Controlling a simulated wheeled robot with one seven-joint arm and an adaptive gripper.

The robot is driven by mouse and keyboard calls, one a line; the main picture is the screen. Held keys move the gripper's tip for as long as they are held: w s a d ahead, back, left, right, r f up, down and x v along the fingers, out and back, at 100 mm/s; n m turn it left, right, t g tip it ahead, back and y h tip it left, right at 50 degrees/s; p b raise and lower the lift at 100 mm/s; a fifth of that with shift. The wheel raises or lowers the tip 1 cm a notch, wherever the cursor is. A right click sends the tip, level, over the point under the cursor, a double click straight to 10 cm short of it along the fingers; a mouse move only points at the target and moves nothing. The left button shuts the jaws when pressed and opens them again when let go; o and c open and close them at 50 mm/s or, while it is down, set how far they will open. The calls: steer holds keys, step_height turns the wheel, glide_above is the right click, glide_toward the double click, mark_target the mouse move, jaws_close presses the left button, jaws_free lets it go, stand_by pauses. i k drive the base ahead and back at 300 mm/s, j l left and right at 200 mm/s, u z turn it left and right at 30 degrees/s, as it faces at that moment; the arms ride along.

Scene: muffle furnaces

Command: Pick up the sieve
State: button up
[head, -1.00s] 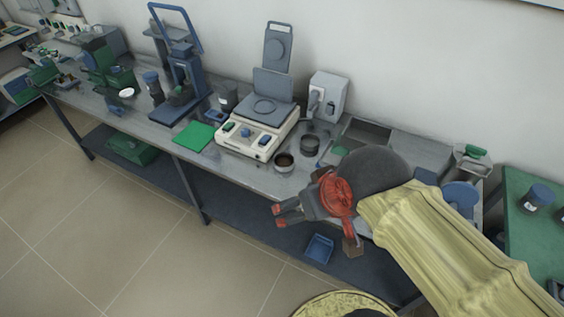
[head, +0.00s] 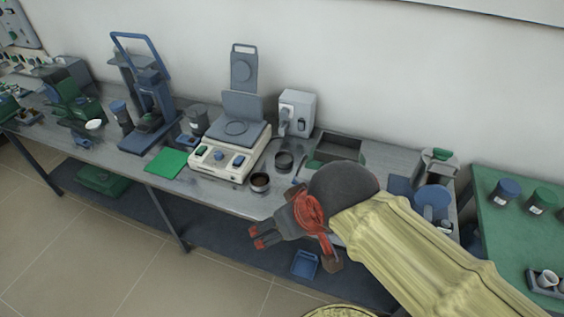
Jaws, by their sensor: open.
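A small round dark-grey vessel (head: 283,162) stands on the steel bench right of the white-based hot-plate device; it looks most like the sieve, but I cannot tell for sure. A smaller dark cup (head: 260,182) with brownish contents stands in front of it, near the bench's front edge. My gripper (head: 255,237) is open and empty, its red-tipped fingers apart and pointing left. In the picture it lies below both vessels, in front of the bench edge, touching neither. My forearm hides part of the bench at the right.
The hot-plate device (head: 224,163) and a tall blue-framed press (head: 150,100) stand on the bench. A grey open tray (head: 340,147) lies behind my arm. A blue tray (head: 304,264) is on the lower shelf. A green table (head: 510,235) with jars is at right.

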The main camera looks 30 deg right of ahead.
mark_target(260, 182)
steer(key=i+j+z, duration=0.2)
steer(key=j, duration=0.15)
steer(key=i+j+z, duration=0.25)
steer(key=j, duration=0.15)
steer(key=i+j+z, duration=0.2)
steer(key=j, duration=0.2)
steer(key=j+z, duration=0.25)
steer(key=j, duration=0.15)
steer(key=j+z, duration=0.2)
steer(key=j, duration=0.25)
steer(key=i, duration=0.05)
